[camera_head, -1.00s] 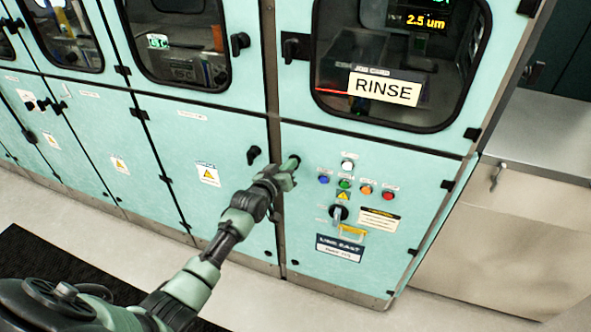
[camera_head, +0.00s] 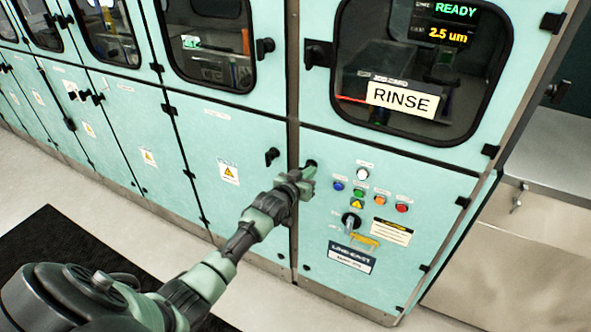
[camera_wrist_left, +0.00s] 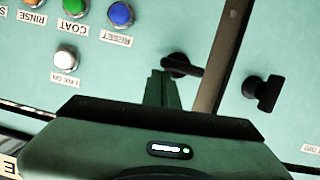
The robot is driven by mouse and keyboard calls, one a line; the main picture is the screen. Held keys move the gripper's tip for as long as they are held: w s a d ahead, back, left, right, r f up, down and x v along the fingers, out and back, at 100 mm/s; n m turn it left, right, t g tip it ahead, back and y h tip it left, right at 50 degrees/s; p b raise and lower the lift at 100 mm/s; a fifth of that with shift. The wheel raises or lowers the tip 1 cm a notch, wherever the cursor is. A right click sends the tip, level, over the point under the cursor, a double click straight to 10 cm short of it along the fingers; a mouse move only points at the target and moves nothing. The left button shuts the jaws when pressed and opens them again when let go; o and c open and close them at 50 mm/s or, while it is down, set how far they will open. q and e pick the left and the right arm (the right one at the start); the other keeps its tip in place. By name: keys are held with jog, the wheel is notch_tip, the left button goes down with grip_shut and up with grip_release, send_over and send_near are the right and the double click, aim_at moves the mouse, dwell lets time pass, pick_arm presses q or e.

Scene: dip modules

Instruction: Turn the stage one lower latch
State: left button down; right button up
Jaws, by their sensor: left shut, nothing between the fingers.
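A black latch (camera_head: 311,163) sits at the upper left of the lower panel that carries the buttons. It also shows in the left wrist view (camera_wrist_left: 184,67), its handle reaching towards the panel seam. My left gripper (camera_head: 306,179) is shut and empty, just in front of and below this latch. In the left wrist view its fingertips (camera_wrist_left: 158,80) meet the latch's edge in the picture; I cannot tell whether they touch. A second black latch (camera_head: 271,157) is on the panel to the left, across the grey post. It also shows in the left wrist view (camera_wrist_left: 263,92). My right gripper is not in view.
Coloured buttons (camera_head: 380,199) and a black rotary switch (camera_head: 351,220) lie close right of my left gripper. A window with a RINSE card (camera_head: 402,98) is above. A metal counter (camera_head: 556,160) stands at right. Open floor and a dark mat (camera_head: 45,250) lie in front.

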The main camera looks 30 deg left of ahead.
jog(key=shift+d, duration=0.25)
